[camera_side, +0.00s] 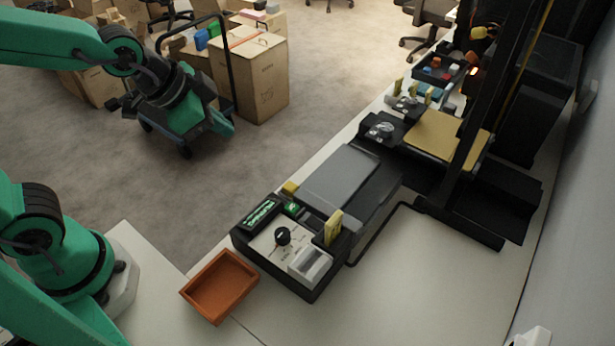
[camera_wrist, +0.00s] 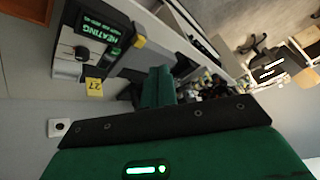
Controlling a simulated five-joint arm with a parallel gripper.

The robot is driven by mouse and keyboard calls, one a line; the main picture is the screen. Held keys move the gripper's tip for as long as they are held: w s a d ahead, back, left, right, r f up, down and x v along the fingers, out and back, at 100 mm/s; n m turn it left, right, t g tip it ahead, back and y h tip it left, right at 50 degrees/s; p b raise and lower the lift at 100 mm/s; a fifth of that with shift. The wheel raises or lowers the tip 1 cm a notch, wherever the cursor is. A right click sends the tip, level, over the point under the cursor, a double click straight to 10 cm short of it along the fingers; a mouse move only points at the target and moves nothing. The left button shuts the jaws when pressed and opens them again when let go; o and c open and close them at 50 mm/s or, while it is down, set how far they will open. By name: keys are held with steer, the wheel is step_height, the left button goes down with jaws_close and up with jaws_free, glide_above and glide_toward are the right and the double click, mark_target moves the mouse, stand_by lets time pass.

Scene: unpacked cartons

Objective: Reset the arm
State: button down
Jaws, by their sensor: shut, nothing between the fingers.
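My green arm (camera_side: 55,40) reaches in from the left in the side view, raised and stretched out over the floor side of the bench. My gripper (camera_side: 226,126) is at its end, held in the air in front of the cartons in the picture. In the wrist view my gripper (camera_wrist: 158,85) shows its green fingers together, with nothing between them. It touches nothing that I can see. The heating device (camera_side: 280,245), with a lit display, a black knob and a grey plate, stands on the bench well away from it; it also shows in the wrist view (camera_wrist: 65,70).
An orange-brown tray (camera_side: 190,292) sits empty on the white bench (camera_side: 420,290) beside the device. A black frame (camera_side: 465,150) rises behind. Tall cartons (camera_side: 262,85) and a cart (camera_side: 228,70) stand on the floor. The bench's front right is clear.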

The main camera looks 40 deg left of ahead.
steer(key=s+a+r+n+y, duration=0.1)
steer(key=s+a+r+n, duration=0.3)
steer(key=s+a+n, duration=0.3)
steer(key=shift+s+a+g+y, duration=0.4)
steer(key=shift+s+a, duration=0.2)
steer(key=shift+a, duration=0.25)
